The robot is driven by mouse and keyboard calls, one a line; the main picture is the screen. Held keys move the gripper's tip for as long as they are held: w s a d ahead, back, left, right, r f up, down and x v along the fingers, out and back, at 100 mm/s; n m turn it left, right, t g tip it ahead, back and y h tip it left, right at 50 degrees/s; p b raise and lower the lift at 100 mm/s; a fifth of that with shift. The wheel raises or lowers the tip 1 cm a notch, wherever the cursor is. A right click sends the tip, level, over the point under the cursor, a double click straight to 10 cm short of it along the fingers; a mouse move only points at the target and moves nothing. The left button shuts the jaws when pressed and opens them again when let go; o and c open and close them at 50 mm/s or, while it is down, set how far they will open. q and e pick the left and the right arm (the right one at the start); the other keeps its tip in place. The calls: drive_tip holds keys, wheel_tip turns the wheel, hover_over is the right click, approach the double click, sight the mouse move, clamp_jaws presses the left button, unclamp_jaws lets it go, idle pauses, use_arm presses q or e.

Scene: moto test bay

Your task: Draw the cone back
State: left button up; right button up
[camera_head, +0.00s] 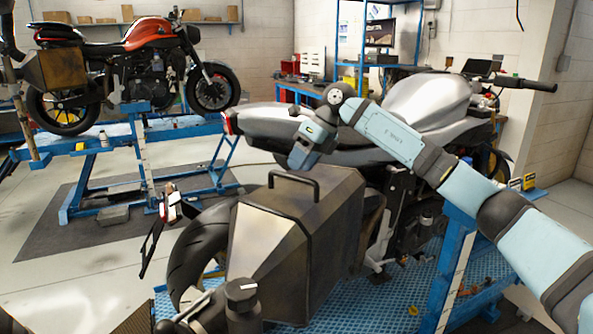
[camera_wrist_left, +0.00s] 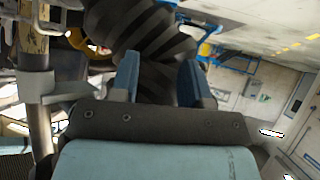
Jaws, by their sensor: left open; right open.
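No part is plainly recognisable as the cone. In the head view my left gripper is not clearly seen. My right gripper (camera_head: 302,158) is open, pointing down just above the black handle (camera_head: 294,173) of a dark metal side case (camera_head: 285,240) on the silver motorcycle (camera_head: 425,95). It seems apart from the handle.
A metal post (camera_wrist_left: 37,95) with a clamp stands left of my left gripper. In the head view, a dark capped cylinder (camera_head: 242,300) stands at the bottom. The motorcycle stands on a blue lift (camera_head: 385,300). An orange motorcycle (camera_head: 135,50) is behind on another lift.

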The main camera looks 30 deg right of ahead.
drive_tip(key=shift+x, duration=1.35)
clamp_jaws()
drive_tip(key=s+a, duration=0.7)
drive_tip(key=a, duration=0.5)
drive_tip(key=shift+a, duration=0.2)
